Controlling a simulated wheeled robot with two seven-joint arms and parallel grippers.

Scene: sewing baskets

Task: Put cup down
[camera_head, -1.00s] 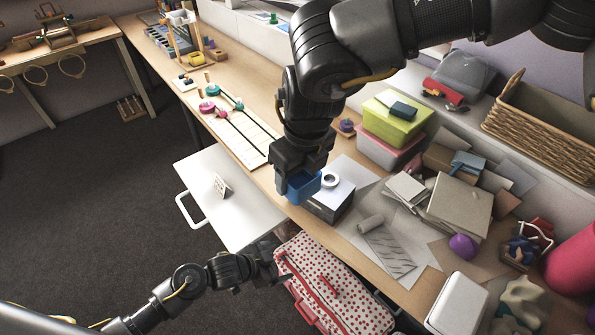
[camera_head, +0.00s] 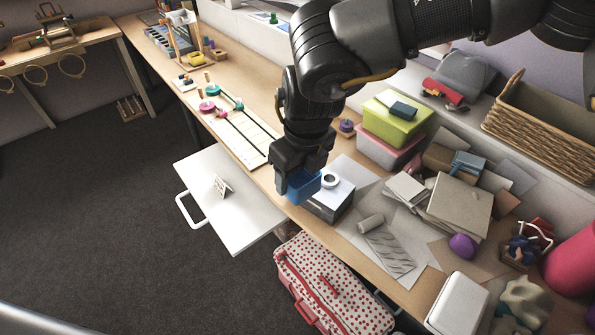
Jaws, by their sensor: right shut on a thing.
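A blue cup (camera_head: 304,188) is at the front edge of the wooden table (camera_head: 258,172), left of a small dark box (camera_head: 331,203). My right gripper (camera_head: 299,172) comes down from above and is shut on the cup. The gripper hides the cup's upper left part. Whether the cup's base touches the table I cannot tell. My left gripper is out of view; only a pale piece of my left arm may show at the bottom left.
A white drawer or board (camera_head: 228,205) juts out left of the cup. A polka-dot case (camera_head: 335,285) stands below the table's front edge. Papers, a grey roll (camera_head: 370,222) and stacked boxes (camera_head: 393,125) crowd the right. A long white strip board (camera_head: 238,135) lies behind.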

